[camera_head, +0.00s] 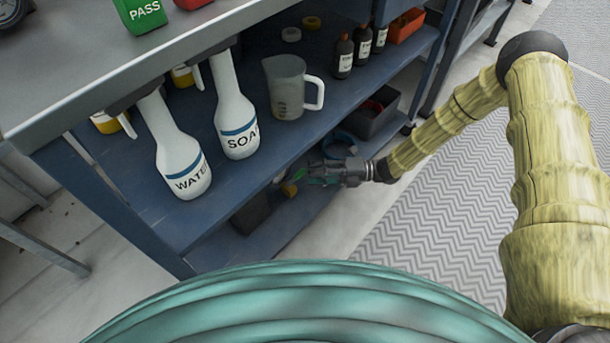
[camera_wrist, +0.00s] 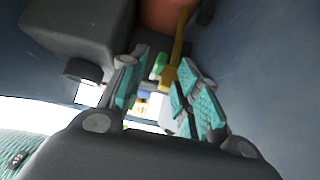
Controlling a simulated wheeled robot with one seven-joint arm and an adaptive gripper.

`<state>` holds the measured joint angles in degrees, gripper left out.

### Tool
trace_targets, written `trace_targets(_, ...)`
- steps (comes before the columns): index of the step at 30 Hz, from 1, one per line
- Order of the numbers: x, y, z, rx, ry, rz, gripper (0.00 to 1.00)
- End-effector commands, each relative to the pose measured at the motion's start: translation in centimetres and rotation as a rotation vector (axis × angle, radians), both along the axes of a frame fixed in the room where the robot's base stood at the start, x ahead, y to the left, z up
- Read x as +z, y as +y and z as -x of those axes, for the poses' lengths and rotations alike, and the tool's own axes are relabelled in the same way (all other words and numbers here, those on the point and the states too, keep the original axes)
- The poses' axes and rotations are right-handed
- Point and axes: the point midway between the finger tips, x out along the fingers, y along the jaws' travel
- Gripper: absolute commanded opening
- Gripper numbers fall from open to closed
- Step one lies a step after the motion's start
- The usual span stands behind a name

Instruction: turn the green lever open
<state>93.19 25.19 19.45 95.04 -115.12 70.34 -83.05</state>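A small green piece (camera_wrist: 159,66), which may be the green lever, shows in the wrist view beyond and between the fingertips. It sits beside a yellow bar (camera_wrist: 180,48) that runs up towards an orange-brown surface. My gripper (camera_wrist: 163,72) is open, its teal-padded fingers apart on either side of the green piece. I see no contact, but the depth is hard to judge. In the head view my gripper (camera_head: 303,174) reaches in under the blue shelf, next to a small yellow part (camera_head: 288,189). The lever cannot be made out there.
A dark bin (camera_head: 373,118) stands behind. In the wrist view a dark grey box (camera_wrist: 85,35) is close at left and a blue wall (camera_wrist: 270,70) at right.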

Motion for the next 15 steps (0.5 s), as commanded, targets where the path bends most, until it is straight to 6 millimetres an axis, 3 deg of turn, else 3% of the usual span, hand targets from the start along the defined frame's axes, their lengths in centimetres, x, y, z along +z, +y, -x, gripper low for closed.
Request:
trace_targets(6,-0.1,2.7,0.0,-0.001,0.000,0.000,0.32)
trace_targets(15,0.0,3.6,0.0,-0.002,0.000,0.001,0.32)
